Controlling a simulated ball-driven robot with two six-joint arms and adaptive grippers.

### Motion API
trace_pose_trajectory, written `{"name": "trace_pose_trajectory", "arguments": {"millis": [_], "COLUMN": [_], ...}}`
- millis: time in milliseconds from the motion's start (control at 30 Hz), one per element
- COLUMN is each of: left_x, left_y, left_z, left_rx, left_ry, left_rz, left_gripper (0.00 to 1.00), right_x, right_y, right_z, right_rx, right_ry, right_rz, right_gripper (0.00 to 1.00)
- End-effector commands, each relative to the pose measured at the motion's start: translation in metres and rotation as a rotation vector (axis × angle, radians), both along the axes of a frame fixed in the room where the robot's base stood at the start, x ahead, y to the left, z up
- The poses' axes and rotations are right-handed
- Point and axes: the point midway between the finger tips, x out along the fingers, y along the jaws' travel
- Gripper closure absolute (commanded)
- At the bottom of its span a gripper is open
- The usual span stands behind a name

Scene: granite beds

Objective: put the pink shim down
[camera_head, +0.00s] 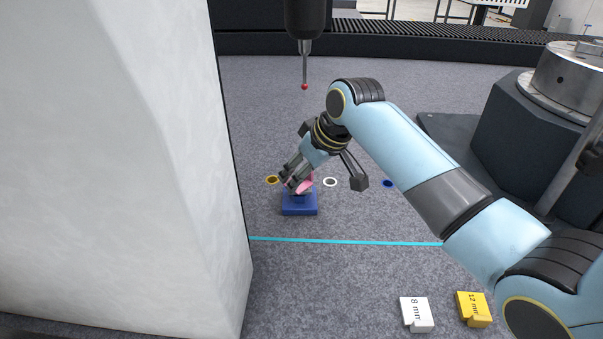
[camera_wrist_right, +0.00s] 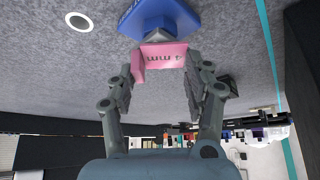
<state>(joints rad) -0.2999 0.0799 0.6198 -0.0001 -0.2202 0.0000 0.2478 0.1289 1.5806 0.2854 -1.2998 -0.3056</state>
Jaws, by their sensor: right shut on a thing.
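The pink shim (camera_head: 303,186) is between the fingers of my right gripper (camera_head: 292,180), just over a blue stand (camera_head: 299,206) on the speckled grey granite. In the right wrist view my right gripper (camera_wrist_right: 166,92) is shut on the pink shim (camera_wrist_right: 165,62), whose dark printed lettering faces the camera. The blue stand (camera_wrist_right: 182,14) and its grey top are right beyond the shim there. I cannot tell whether the shim touches the stand. My left gripper is not in view.
Yellow (camera_head: 272,180), white (camera_head: 330,182) and blue (camera_head: 388,183) rings mark the granite. A red-tipped probe (camera_head: 304,86) hangs behind. A white 8 mm shim (camera_head: 416,314) and yellow 12 mm shim (camera_head: 473,308) lie in front of a cyan line (camera_head: 345,241). A pale block (camera_head: 110,150) fills the left.

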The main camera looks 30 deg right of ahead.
Motion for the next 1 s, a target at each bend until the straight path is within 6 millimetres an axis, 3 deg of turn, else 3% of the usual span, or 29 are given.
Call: {"name": "trace_pose_trajectory", "arguments": {"millis": [267, 300, 467, 767, 1000], "left_x": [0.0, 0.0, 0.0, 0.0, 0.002], "left_y": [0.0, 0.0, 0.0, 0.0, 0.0], "left_z": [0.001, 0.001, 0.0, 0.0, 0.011], "left_rx": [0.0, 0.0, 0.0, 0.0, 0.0], "left_ry": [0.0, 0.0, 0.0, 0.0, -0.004], "left_rz": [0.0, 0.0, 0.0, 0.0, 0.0], "left_gripper": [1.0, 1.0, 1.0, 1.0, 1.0], "right_x": [0.0, 0.0, 0.0, 0.0, -0.015], "right_y": [0.0, 0.0, 0.0, 0.0, -0.006], "right_z": [0.0, -0.001, -0.001, 0.001, 0.032], "right_rx": [0.0, 0.0, 0.0, 0.001, -0.001], "right_ry": [-0.001, -0.001, -0.001, -0.002, -0.005], "right_rz": [0.0, 0.0, 0.0, 0.0, 0.001], "right_gripper": [0.82, 0.48, 0.27, 0.25, 0.25]}}
